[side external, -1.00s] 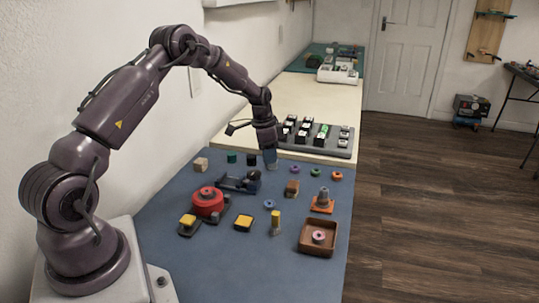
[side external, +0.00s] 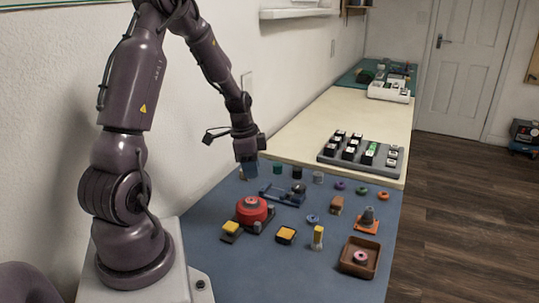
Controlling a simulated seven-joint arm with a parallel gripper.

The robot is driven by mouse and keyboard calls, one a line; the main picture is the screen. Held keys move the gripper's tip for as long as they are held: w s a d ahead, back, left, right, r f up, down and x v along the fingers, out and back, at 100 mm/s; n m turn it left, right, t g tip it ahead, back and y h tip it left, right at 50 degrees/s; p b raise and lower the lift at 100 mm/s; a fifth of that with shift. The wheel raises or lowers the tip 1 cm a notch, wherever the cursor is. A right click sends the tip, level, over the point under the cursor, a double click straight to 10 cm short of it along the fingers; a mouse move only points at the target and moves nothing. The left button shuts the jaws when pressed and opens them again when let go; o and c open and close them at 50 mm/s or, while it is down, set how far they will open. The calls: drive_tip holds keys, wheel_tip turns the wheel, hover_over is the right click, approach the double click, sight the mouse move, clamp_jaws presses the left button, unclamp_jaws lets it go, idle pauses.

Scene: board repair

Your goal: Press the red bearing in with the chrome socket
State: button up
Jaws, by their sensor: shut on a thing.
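My gripper (side external: 248,173) is low at the back left of the blue mat, at the wooden block (side external: 241,174). It is shut and appears to hold this block, though its fingers hide most of the contact. A grey metallic cylinder (side external: 318,177), which looks like the chrome socket, stands at the right end of a row with a green cylinder (side external: 278,168) and a black cylinder (side external: 297,172). A red round piece (side external: 251,209) with a pinkish centre sits on a dark fixture at the front left. A pink-red ring (side external: 360,257) lies in a brown tray (side external: 345,266). Which is the red bearing is unclear.
A blue clamp-like fixture (side external: 280,196) lies mid-mat. Purple, green and orange rings lie at the right, a blue ring (side external: 312,219) near the middle. A grey cone on an orange base (side external: 367,219) and yellow-topped pieces stand in front.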

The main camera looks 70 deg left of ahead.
sight(253, 200)
drive_tip(key=shift+d+f, duration=0.1)
drive_tip(key=shift+f, duration=3.1)
drive_tip(key=shift+f, duration=1.1)
drive_tip(key=shift+r, duration=3.55)
